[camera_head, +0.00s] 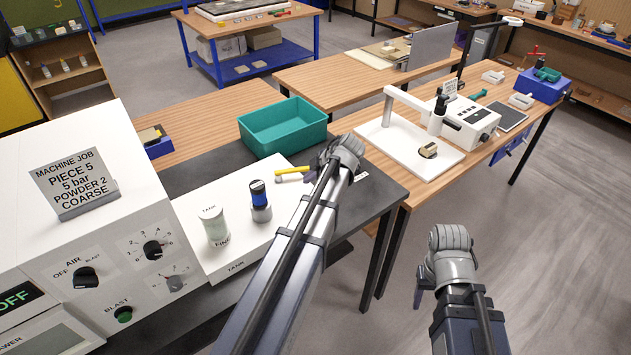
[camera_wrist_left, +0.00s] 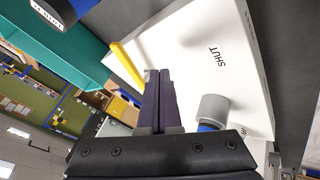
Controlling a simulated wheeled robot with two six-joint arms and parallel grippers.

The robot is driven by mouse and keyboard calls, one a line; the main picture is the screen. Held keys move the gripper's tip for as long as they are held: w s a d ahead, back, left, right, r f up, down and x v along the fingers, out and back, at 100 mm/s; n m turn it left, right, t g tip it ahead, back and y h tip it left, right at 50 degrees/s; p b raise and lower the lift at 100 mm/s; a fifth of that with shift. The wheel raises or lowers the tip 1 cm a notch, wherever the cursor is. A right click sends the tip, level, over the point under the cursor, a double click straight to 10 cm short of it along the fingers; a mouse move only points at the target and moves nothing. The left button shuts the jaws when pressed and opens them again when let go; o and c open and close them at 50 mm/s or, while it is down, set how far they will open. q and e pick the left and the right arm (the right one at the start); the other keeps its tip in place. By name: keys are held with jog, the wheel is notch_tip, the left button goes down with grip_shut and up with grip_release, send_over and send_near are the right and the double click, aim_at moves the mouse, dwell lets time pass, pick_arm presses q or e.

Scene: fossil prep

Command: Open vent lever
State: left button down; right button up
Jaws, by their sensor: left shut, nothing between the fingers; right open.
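The vent lever is a yellow bar (camera_head: 292,171) on the white tank unit (camera_head: 240,265). It lies roughly crosswise beside my left gripper (camera_head: 312,176). In the left wrist view the yellow lever (camera_wrist_left: 127,66) shows just left of the shut, empty fingertips (camera_wrist_left: 158,76). I cannot tell whether they touch it. The word SHUT is printed on the white top (camera_wrist_left: 190,40), on the other side of the fingers from the lever. My left forearm hides part of the unit in the head view. My right gripper (camera_head: 420,292) is open and empty over the floor at the right.
A grey cylinder (camera_wrist_left: 212,108) stands right of the fingers in the wrist view. The control box (camera_head: 110,200) is at left.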

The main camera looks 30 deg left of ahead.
aim_at(300, 170)
pick_arm(q)
jog(key=b+x, duration=0.1)
jog(key=x, duration=0.2)
jog(key=shift+f+b, duration=0.2)
jog(key=shift+b, duration=0.2)
jog(key=shift+w+a+r+p, duration=0.2)
jog(key=shift+w+a, duration=0.15)
jog(key=shift+w, duration=0.25)
jog(key=shift+w+a+r+p, duration=0.2)
jog(key=shift+w+a, duration=0.15)
jog(key=shift+w, duration=0.2)
jog(key=shift+w+a, duration=0.4)
pick_arm(e)
jog(key=shift+f, duration=1)
pick_arm(q)
jog(key=shift+w+a, duration=0.35)
jog(key=shift+w, duration=0.35)
jog(key=shift+r, duration=0.15)
pick_arm(e)
jog(key=shift+s+d, duration=0.1)
jog(key=shift+s, duration=0.05)
pick_arm(q)
jog(key=shift+a, duration=0.1)
pick_arm(e)
jog(key=shift+r, duration=0.1)
